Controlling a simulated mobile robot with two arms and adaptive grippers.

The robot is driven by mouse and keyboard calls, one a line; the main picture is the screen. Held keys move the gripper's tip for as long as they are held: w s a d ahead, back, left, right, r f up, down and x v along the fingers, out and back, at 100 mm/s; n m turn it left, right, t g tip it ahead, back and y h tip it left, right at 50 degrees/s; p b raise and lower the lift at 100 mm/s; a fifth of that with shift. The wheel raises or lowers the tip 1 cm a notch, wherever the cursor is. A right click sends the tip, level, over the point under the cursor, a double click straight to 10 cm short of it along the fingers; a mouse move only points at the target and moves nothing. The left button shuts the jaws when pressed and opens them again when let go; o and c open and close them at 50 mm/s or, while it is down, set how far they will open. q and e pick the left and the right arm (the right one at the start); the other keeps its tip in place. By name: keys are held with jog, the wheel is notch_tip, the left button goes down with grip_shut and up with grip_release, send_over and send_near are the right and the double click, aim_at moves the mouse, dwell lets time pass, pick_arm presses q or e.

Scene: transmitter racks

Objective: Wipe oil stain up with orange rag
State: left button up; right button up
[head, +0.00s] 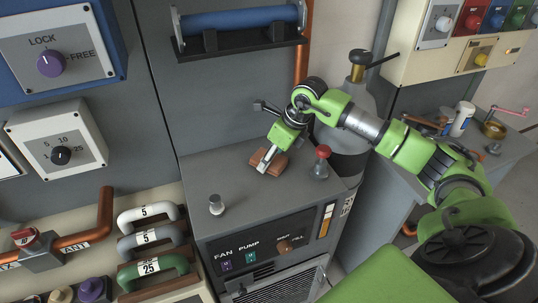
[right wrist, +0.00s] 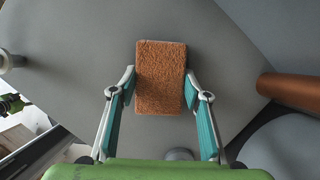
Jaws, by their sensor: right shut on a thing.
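The orange rag (head: 277,163) is a thick, rough-textured brown-orange block on or just above the grey cabinet top (head: 235,178). It fills the middle of the right wrist view (right wrist: 160,60). My right gripper (head: 268,160) reaches down from the right and is shut on the rag. In the right wrist view its two teal-padded fingers (right wrist: 160,82) press on the rag's left and right sides. I cannot make out an oil stain on the cabinet top; the rag and gripper hide part of it. My left gripper is not in view.
A red-topped valve (head: 322,163) stands at the cabinet's right edge, and a small light knob (head: 216,205) stands near its front left. A grey gas cylinder (head: 350,125) is behind my arm. A blue-handled bar (head: 240,20) is on the panel above.

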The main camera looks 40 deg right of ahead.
aim_at(265, 149)
jog(key=shift+s+a+f+b, duration=0.1)
jog(key=shift+s+a+b, duration=0.1)
jog(key=shift+s, duration=0.45)
jog(key=shift+s+a+f+b, duration=0.1)
jog(key=shift+s+b, duration=0.15)
jog(key=shift+s, duration=0.35)
jog(key=shift+s+a+b, duration=0.1)
jog(key=shift+s+b, duration=0.1)
jog(key=shift+s, duration=0.45)
jog(key=shift+w+d+r, duration=0.1)
jog(key=shift+w+r, duration=0.05)
jog(key=shift+w, duration=0.6)
jog(key=shift+w+d, duration=0.25)
jog(key=shift+w, duration=0.8)
jog(key=shift+w+d, duration=0.3)
jog(key=shift+w, duration=0.75)
jog(key=shift+w+d, duration=0.25)
jog(key=shift+w, duration=0.8)
jog(key=shift+r+p, duration=1.75)
jog(key=shift+r, duration=1.2)
